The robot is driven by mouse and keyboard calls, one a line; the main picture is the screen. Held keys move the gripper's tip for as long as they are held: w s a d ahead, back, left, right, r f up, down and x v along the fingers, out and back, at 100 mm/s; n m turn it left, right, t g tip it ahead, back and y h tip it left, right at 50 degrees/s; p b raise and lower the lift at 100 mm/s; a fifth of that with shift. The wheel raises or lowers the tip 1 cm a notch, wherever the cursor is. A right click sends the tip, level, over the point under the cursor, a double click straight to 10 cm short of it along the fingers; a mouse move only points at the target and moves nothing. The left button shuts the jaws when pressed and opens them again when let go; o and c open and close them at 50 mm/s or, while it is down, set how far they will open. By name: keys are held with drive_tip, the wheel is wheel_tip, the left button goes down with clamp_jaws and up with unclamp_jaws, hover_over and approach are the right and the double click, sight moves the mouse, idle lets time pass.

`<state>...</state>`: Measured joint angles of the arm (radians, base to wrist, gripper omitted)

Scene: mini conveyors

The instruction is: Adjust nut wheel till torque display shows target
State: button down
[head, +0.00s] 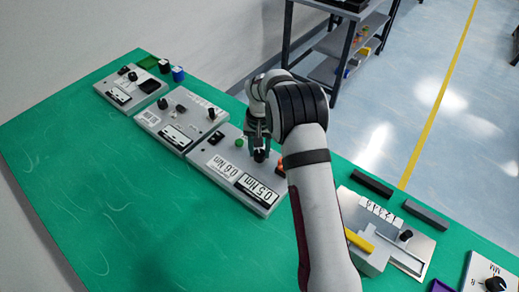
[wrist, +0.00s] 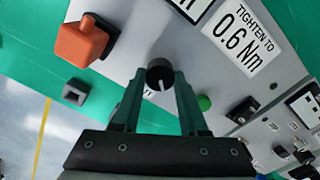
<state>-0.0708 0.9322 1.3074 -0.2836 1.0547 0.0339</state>
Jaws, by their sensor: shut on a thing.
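The nut wheel is a small black knob (wrist: 159,72) with a white pointer line, on the grey torque panel (wrist: 130,20). My gripper (wrist: 160,78) has its two fingers on either side of the knob and is shut on it. In the head view my gripper (head: 257,146) points down at the panel, and the knob (head: 260,156) shows just below the fingers. The target label (wrist: 240,38) reads "TIGHTEN TO 0.6 Nm". The torque display (head: 257,190) reads 0.5 Nm in the head view; only its edge shows in the wrist view.
Two more panels (head: 180,118) stand to the left, and a unit with a yellow part (head: 360,240) stands to the right. The green tabletop (head: 110,190) in front is clear.

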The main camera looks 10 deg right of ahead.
sight(260, 153)
drive_tip(key=shift+m, duration=0.9)
drive_tip(key=shift+c, duration=2.2)
unclamp_jaws()
wheel_tip(260, 153, up, 16)
drive_tip(key=shift+f, duration=0.1)
